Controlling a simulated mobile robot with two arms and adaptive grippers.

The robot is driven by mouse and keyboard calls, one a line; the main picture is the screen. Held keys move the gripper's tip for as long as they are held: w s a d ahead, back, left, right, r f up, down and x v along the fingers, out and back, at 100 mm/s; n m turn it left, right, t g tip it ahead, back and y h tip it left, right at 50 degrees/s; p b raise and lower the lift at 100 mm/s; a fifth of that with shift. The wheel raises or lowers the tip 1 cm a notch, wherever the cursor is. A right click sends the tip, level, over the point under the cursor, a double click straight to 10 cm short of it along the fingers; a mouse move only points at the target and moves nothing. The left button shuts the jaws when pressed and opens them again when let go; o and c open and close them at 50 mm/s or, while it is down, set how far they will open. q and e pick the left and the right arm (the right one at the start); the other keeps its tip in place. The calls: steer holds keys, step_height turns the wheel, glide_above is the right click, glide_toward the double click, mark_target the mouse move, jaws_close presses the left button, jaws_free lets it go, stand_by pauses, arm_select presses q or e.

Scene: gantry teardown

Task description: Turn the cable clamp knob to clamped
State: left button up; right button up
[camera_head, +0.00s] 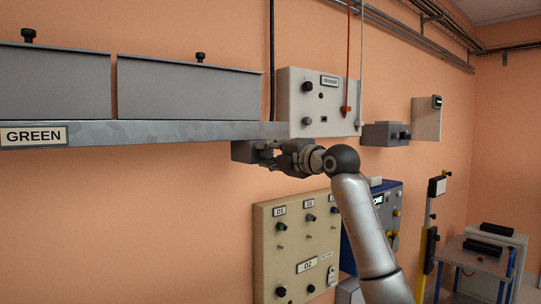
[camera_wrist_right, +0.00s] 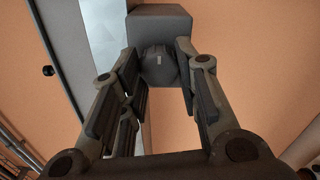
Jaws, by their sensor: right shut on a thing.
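A dark grey box (camera_head: 243,151) sits just below the shelf's edge, partly covered by my gripper. In the wrist view the box (camera_wrist_right: 160,22) carries a dark round knob (camera_wrist_right: 156,68) with a short pale mark, roughly upright in that picture. I take this for the cable clamp knob; no label shows. My right gripper (camera_head: 268,153) reaches it from the right. The head view hides the knob behind the fingers. My left gripper is not in view.
A metal shelf (camera_head: 170,132) labelled GREEN with grey bins runs above left. A pale control box (camera_head: 310,103) with a hanging orange cable is above. A beige panel (camera_head: 296,250) and a blue panel (camera_head: 389,211) are below. Another dark box (camera_head: 376,134) is at right.

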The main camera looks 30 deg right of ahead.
steer(key=o, duration=1)
steer(key=s+d, duration=0.1)
steer(key=s, duration=1.1)
